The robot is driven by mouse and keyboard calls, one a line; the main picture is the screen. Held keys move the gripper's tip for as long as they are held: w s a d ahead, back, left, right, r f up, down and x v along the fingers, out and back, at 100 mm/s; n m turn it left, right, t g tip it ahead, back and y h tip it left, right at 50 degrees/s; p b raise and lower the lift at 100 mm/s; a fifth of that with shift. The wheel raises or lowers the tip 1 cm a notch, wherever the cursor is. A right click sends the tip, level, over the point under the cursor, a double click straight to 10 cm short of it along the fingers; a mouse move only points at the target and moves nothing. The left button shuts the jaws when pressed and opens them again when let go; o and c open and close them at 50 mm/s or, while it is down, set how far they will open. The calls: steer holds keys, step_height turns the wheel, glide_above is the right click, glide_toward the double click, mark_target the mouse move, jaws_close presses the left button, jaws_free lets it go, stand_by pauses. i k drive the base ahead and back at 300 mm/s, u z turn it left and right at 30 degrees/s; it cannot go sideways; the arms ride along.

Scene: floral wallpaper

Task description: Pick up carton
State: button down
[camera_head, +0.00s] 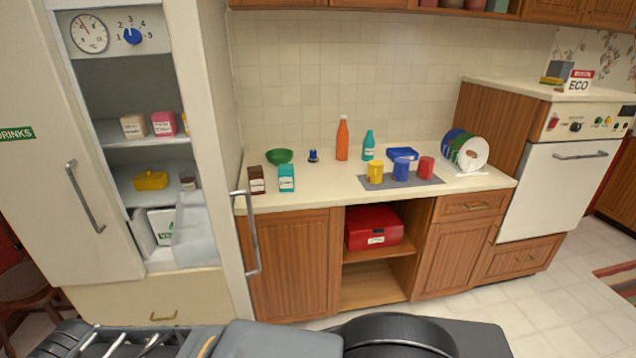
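Several cartons are in view, and I cannot tell which one the task means. A brown carton (257,180) and a teal carton (287,178) stand upright side by side at the left end of the counter. In the open fridge, a pale carton (133,126) and a pink carton (164,124) stand on the upper shelf. My gripper (110,343) seems to be at the bottom left edge, partly cut off, low in front of the fridge and away from all the cartons. Its fingertips are not clear.
The counter (330,187) also holds a green bowl (279,156), bottles, cups on a grey mat (432,184) and a plate rack. The fridge door handle (250,232) juts out beside the counter's left end. A red box (374,228) sits in the open cabinet below.

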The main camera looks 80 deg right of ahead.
mark_target(285, 170)
steer(key=u, duration=0.05)
steer(key=k, duration=0.15)
steer(key=z, duration=2.5)
steer(key=i, duration=0.5)
steer(key=u, duration=0.1)
steer(key=k, duration=0.5)
steer(key=z, duration=1.6)
steer(key=i, duration=1.4)
steer(key=u, duration=3.35)
